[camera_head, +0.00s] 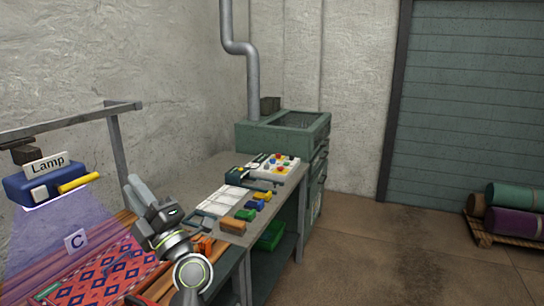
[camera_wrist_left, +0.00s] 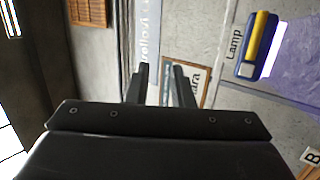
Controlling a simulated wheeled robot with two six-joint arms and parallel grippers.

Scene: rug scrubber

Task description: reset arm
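My left gripper (camera_head: 132,186) is raised over the front corner of the workbench in the head view, with its fingers pointing up and to the left. In the left wrist view its two dark fingers (camera_wrist_left: 161,76) stand apart with nothing between them, so it is open and empty. It is to the right of the blue lamp (camera_head: 42,188) with the yellow handle and is not touching it. The lamp also shows at the right of the left wrist view (camera_wrist_left: 251,45). My right gripper is not in view.
A patterned red and blue rug (camera_head: 88,285) lies under the lamp's purple light, with a "C" tag (camera_head: 76,241) beside it. The workbench (camera_head: 262,222) holds several coloured blocks and a button panel (camera_head: 275,168). Rolled rugs (camera_head: 512,222) lie on a pallet at right. The floor between is clear.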

